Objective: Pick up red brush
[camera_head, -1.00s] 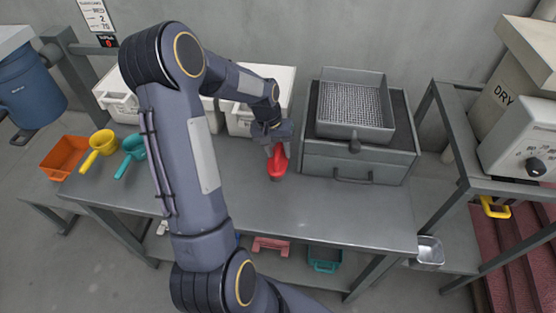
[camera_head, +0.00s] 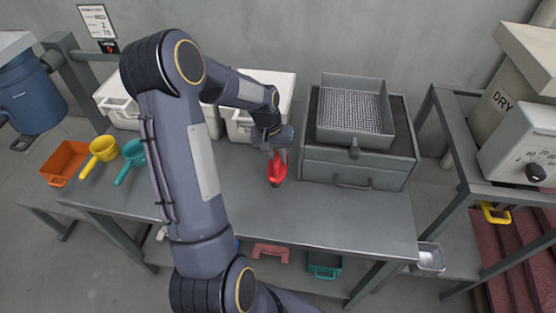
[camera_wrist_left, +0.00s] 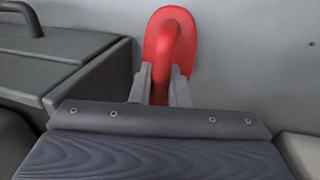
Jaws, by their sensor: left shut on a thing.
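The red brush (camera_head: 277,172) is near the middle of the grey workbench (camera_head: 240,205) in the head view, just left of the grey box. My left gripper (camera_head: 277,154) reaches down to it from above and is shut on its handle. In the left wrist view the brush (camera_wrist_left: 180,38) shows as a red oval base with a curved handle. The two fingers (camera_wrist_left: 161,85) stand on either side of the handle. I cannot tell whether the brush touches the bench. My right gripper is not in view.
A grey box with a mesh tray (camera_head: 355,105) stands close to the right of the brush. White bins (camera_head: 255,90) stand behind. A teal scoop (camera_head: 132,155), yellow scoop (camera_head: 100,152) and orange tray (camera_head: 64,160) are at the left. The bench front is clear.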

